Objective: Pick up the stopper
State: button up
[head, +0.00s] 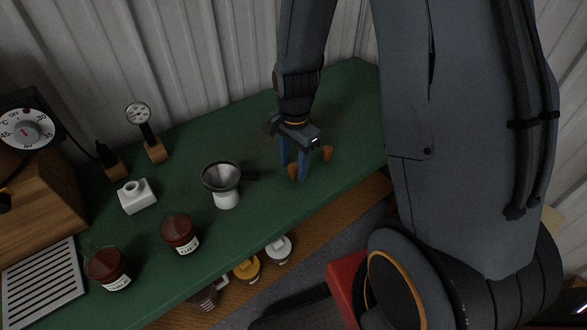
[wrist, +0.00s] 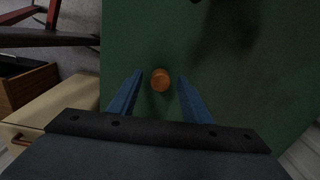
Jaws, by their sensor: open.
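A small orange-brown cork stopper (head: 293,172) stands on the green bench top near its front edge. A second, similar stopper (head: 327,153) stands a little to its right. My gripper (head: 295,170) points down at the bench with its blue fingers apart, and the first stopper shows between the fingertips. In the wrist view one round stopper (wrist: 160,79) lies between the two open fingers (wrist: 160,80), with a gap on either side. Only one stopper shows there; the other is out of sight.
A funnel in a white holder (head: 224,185) stands to the left of my gripper, its dark handle pointing toward it. Two labelled jars (head: 180,235), a white block (head: 137,197) and a gauge (head: 138,114) stand farther left. The bench (head: 345,100) is clear behind and right.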

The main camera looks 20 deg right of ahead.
jog(key=shift+f, duration=1)
jog(key=shift+c, duration=0.6)
jog(key=c, duration=1)
jog(key=shift+r, duration=0.15)
